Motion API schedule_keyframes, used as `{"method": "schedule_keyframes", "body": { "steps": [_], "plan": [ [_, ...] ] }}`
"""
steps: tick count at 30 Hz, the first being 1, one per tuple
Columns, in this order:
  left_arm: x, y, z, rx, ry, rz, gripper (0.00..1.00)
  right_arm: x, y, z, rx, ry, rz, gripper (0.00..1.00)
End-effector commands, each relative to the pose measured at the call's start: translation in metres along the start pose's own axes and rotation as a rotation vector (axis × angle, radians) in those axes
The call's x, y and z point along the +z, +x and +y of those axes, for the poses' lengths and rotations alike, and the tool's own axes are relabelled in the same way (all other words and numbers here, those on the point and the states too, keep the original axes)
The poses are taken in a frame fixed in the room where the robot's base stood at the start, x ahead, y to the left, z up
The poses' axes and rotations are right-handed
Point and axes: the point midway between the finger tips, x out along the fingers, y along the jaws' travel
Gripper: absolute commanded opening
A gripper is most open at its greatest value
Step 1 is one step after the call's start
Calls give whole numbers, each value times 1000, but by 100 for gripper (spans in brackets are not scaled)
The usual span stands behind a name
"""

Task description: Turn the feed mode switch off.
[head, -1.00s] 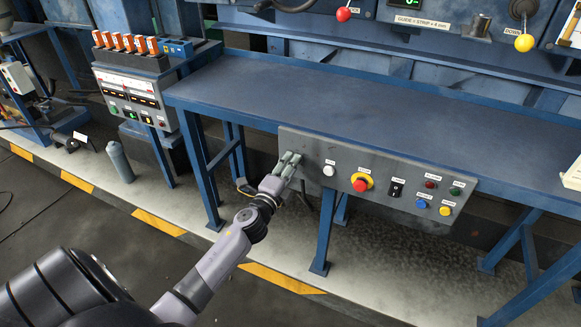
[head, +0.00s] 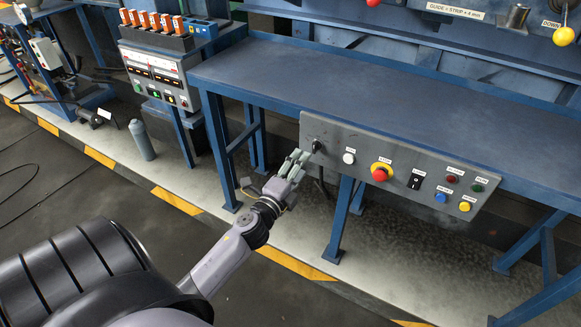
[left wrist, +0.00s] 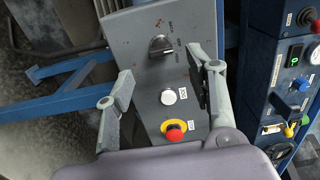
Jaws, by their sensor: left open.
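The grey control panel (head: 340,130) hangs on the front of the blue bench. At its left end is a black rotary knob (head: 316,145), seemingly the feed mode switch. The left wrist view shows the knob (left wrist: 161,46) with small markings around it, too small to read. My left gripper (head: 298,157) is open and empty, just to the left of and below the knob. In the left wrist view its fingers (left wrist: 160,72) stand apart, with the knob beyond and between them. I cannot tell any contact. My right gripper is not in view.
Blue bench legs (head: 340,220) stand below. The bench top (head: 390,100) is clear.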

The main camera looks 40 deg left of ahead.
Motion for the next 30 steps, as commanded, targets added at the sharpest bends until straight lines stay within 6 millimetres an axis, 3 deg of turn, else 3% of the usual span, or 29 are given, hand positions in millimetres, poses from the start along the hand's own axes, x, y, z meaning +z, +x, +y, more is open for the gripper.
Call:
{"method": "schedule_keyframes", "body": {
  "steps": [3,9,30],
  "plan": [
    [0,-24,1,2,-2,0,50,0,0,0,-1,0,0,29],
    [0,-47,0,0,0,0,50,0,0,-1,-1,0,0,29],
    [0,-52,2,4,-4,0,50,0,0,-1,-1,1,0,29]
  ]
}}
